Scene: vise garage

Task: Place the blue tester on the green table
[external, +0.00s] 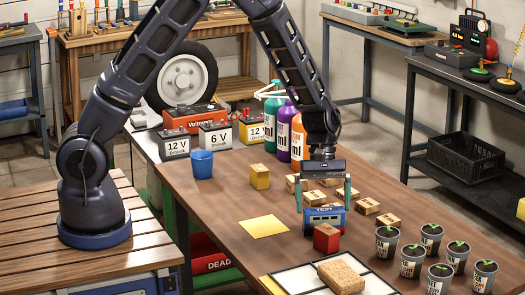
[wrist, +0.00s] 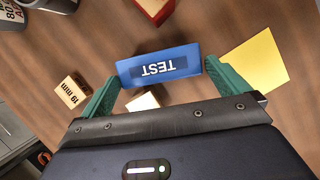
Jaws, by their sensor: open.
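The blue tester (external: 324,220), a small box marked TEST, rests on the brown wooden tabletop (external: 225,222). In the wrist view the tester (wrist: 160,62) lies between the two green fingertips. My gripper (external: 323,207) is open above and around it, pointing down, with one finger towards each end. In the wrist view my gripper (wrist: 160,72) shows its fingers near the tester's ends; I cannot tell whether they touch it. A green frame part (external: 181,222) shows below the tabletop's left edge; I cannot tell whether it belongs to the green table.
A red block (external: 326,238) stands close in front of the tester. Several wooden blocks (external: 367,206) lie behind and right. A yellow sheet (external: 263,226) lies left. Potted seedlings (external: 411,261) stand front right. Bottles (external: 298,140), batteries (external: 214,136) and a blue cup (external: 202,164) stand behind.

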